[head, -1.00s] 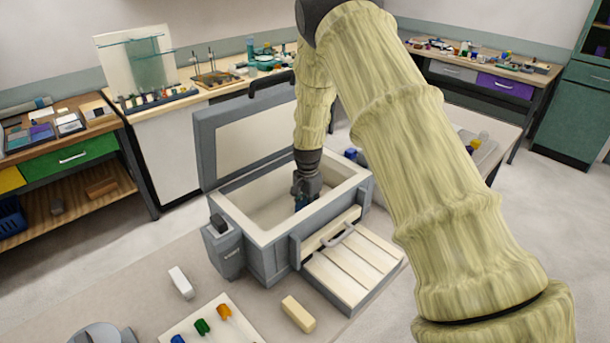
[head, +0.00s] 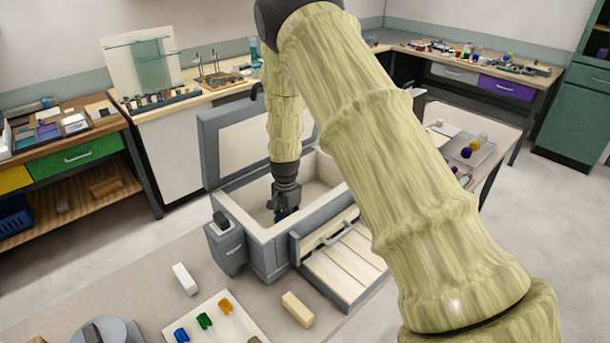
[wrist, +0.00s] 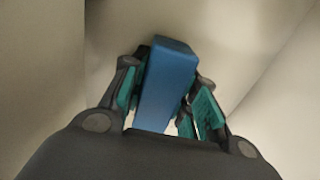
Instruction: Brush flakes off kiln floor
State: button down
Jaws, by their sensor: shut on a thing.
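The kiln (head: 262,259) is a grey box with a pale lining, its lid (head: 208,150) raised at the back and its front door (head: 345,262) folded down. My gripper (head: 281,214) reaches down inside the chamber, toward its left part. In the wrist view my gripper (wrist: 165,95) is shut on a blue block-shaped handle (wrist: 168,75), with teal finger pads on both sides. The brush end is hidden beyond the handle. The pale kiln floor (wrist: 185,25) shows behind it. I cannot make out any flakes.
A white block (head: 185,279), a cream block (head: 297,309) and a white board (head: 212,320) with coloured pieces lie on the table in front. A grey control box (head: 225,245) is on the kiln's left side. My arm covers the kiln's right side.

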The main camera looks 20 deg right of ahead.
jog(key=shift+s+a+r, duration=0.1)
jog(key=shift+a+r, duration=0.15)
jog(key=shift+a, duration=0.05)
jog(key=shift+r+p, duration=2.25)
jog(key=shift+r, duration=1.7)
jog(key=shift+r, duration=0.1)
